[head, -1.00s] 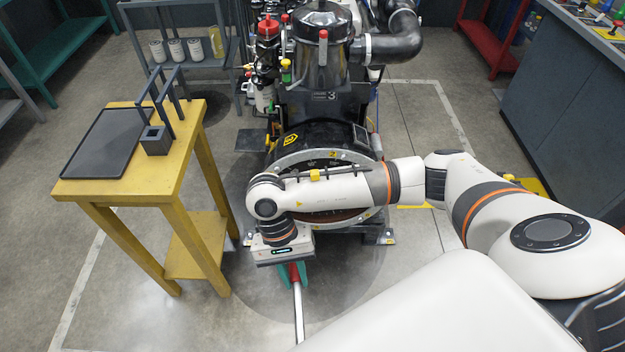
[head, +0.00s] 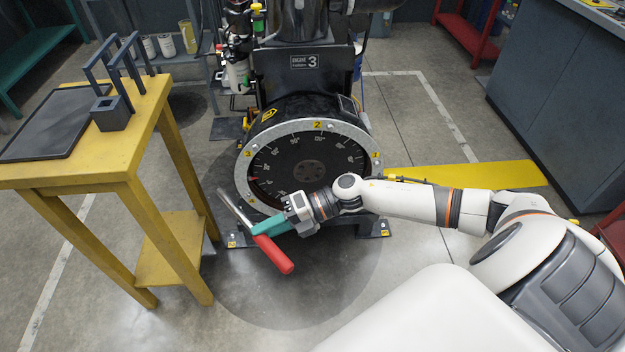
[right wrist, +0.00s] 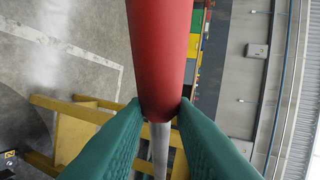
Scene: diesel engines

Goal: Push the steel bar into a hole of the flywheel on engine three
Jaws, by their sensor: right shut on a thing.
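The steel bar (head: 236,212) has a bare silver shaft and a red grip (head: 273,254). My right gripper (head: 266,226), with green fingers, is shut on the bar where the grip meets the shaft. The bar is tilted, its silver end up and left, its red end down and right. The right wrist view shows the red grip (right wrist: 160,50) between the fingers (right wrist: 158,122). Engine three's flywheel (head: 308,165) is a dark disc with a pale numbered rim, behind the gripper. The bar's silver end is apart from the rim, at its lower left. My left gripper is not in view.
A yellow table (head: 150,120) stands at the left with a dark tray (head: 45,130), a small square block (head: 109,113) and a rack. A yellow plate (head: 470,174) lies right of the engine. Floor in front of the flywheel is clear.

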